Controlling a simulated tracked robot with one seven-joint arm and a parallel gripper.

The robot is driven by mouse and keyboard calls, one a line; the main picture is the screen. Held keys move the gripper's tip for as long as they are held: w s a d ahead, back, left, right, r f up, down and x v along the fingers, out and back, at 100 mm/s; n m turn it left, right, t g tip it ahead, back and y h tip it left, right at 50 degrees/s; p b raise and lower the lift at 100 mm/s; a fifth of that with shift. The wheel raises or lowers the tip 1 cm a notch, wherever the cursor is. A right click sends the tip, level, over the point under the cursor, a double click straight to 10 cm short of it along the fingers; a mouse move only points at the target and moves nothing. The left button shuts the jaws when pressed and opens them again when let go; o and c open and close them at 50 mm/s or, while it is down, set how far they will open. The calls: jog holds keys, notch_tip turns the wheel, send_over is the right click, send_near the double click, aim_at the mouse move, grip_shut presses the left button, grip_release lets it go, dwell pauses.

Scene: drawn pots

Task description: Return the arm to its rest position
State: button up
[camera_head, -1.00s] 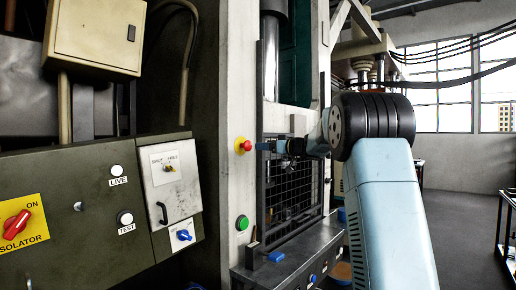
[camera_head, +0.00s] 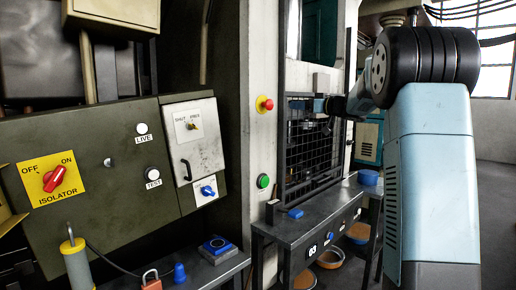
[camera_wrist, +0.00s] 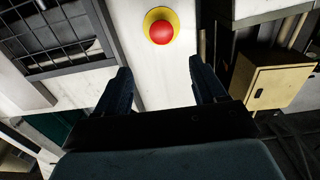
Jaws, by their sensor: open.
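My gripper (camera_wrist: 162,90) is open in the wrist view, its two dark fingers apart with nothing between them. Beyond the fingertips in that view is a red emergency button (camera_wrist: 161,32) on a yellow base, with a gap to the fingers. In the head view my light-blue arm rises at the right and bends at a black ribbed joint. Its far end reaches left in front of a mesh guard (camera_head: 310,150). The gripper shows only small there. The red button (camera_head: 265,104) is on the white post, left of the arm's end.
A green panel with a red isolator switch (camera_head: 54,179) stands at the left. A metal bench (camera_head: 330,212) juts out under the guard, with a blue pot (camera_head: 368,177) on it. A red padlock (camera_head: 151,280) is at the bottom. Open floor (camera_head: 496,195) shows at the right.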

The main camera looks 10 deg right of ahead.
jog(key=s+r+m+t+h, duration=0.4)
jog(key=s+r+h, duration=0.1)
jog(key=s+h, duration=0.2)
jog(key=s+f+m+g+h, duration=0.1)
jog(key=s+f+m+h, duration=0.15)
jog(key=s, duration=0.25)
jog(key=s+f+m+g+h, duration=0.1)
jog(key=s+m+h, duration=0.15)
jog(key=s, duration=0.25)
jog(key=s+a+f+g, duration=0.3)
jog(key=s+f, duration=0.5)
jog(key=s, duration=0.3)
jog(key=s+a+f+n+g+y, duration=0.1)
jog(key=s+a+f+g, duration=0.2)
jog(key=s+f, duration=0.5)
jog(key=s+a+f+g, duration=0.3)
jog(key=s+f+g, duration=0.2)
jog(key=s, duration=0.9)
notch_tip(320, 180, down, 3)
jog(key=shift+s+a+f+n, duration=0.1)
jog(key=shift+s+a+n, duration=0.05)
jog(key=shift+a+n, duration=0.25)
jog(key=shift+d, duration=0.1)
